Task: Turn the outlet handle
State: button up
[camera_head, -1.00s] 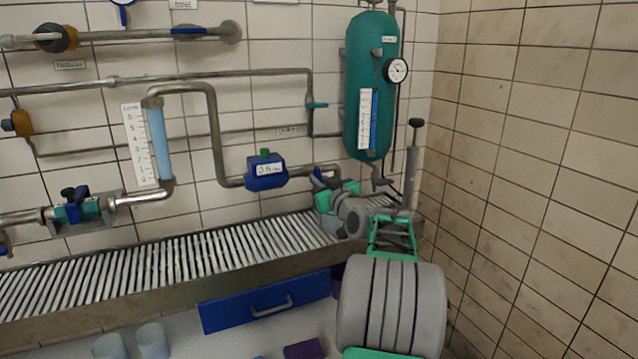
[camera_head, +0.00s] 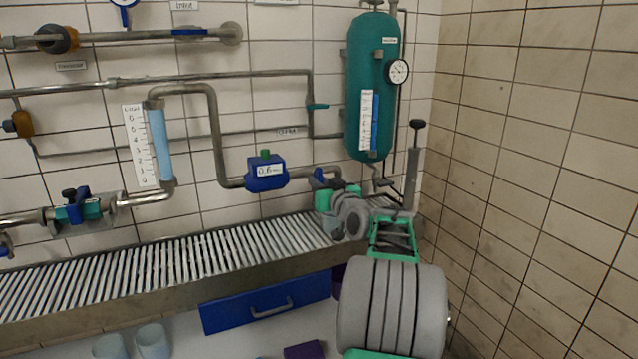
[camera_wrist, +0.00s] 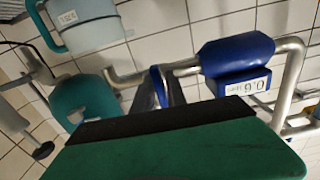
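A small blue handle (camera_head: 319,178) sits at the right end of the grey pipe, right of the blue flow meter (camera_head: 266,173); I take it for the outlet handle. My gripper (camera_head: 327,196) is at this handle, with its green and grey parts covering much of it in the head view. In the wrist view a blue strip of the handle (camera_wrist: 157,82) shows beside a dark grey finger-like part, just past the large green and black gripper body. The fingertips are mostly hidden, so I cannot tell whether they grip the handle. The meter (camera_wrist: 237,62) reads 0.6.
A green tank (camera_head: 371,85) with a round gauge (camera_head: 397,72) hangs above my arm. A tiled wall (camera_head: 530,180) stands close on the right. A slatted metal rack (camera_head: 150,260) runs below the pipes, with a blue drawer (camera_head: 266,301) under it.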

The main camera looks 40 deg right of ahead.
jog(key=shift+o, duration=1.4)
jog(key=v, duration=0.7)
jog(key=shift+s, duration=0.4)
jog(key=shift+a, duration=0.15)
